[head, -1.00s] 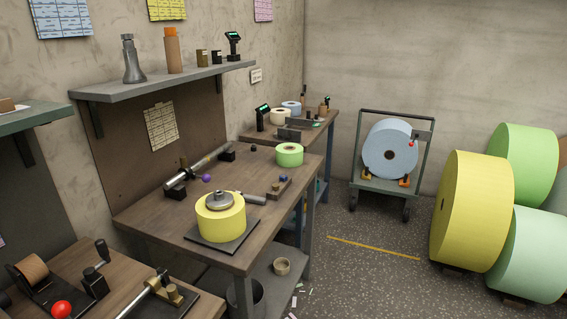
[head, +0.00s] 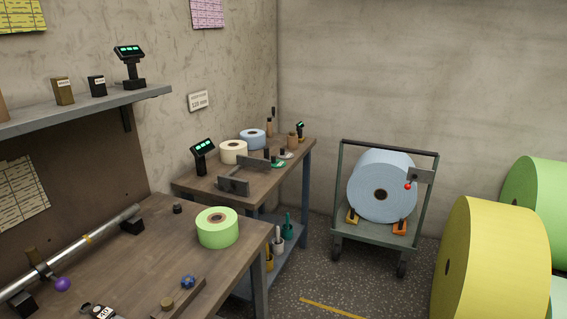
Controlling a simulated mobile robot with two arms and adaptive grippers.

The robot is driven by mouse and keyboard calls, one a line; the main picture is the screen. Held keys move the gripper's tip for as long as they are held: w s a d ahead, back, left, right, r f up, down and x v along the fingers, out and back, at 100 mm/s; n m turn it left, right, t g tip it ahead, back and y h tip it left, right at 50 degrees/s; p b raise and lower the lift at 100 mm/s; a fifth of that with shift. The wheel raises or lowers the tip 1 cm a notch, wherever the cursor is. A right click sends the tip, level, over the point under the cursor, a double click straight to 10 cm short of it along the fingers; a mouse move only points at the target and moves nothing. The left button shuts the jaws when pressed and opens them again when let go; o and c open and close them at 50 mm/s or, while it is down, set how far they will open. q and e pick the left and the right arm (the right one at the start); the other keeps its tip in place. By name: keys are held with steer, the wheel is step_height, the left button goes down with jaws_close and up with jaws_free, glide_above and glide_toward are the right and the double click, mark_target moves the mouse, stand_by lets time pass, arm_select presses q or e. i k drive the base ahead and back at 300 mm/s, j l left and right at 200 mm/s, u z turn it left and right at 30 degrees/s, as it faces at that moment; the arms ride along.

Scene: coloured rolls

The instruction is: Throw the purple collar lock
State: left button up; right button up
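The purple ball (head: 62,284) of the collar lock is at the lower left of the head view. It sits at the end of a short lever beside a dark collar (head: 40,268) on a metal shaft (head: 85,240). The shaft lies across dark support blocks (head: 131,227) on the wooden bench (head: 150,275). Neither of my grippers shows in the head view.
A green roll (head: 217,228) stands at the bench's right end. A blue knob (head: 188,281) is nearer. Behind is a second table with a cream roll (head: 234,152). A cart (head: 350,243) holds a large blue roll (head: 383,187). The floor between cart and bench looks clear.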

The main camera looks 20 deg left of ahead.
mark_target(62, 285)
steer(key=i+u, duration=0.4)
steer(key=i+l+u, duration=0.2)
steer(key=u, duration=0.2)
steer(key=i+l+u, duration=0.25)
steer(key=u, duration=0.2)
steer(key=i+l+u, duration=0.25)
steer(key=u, duration=0.15)
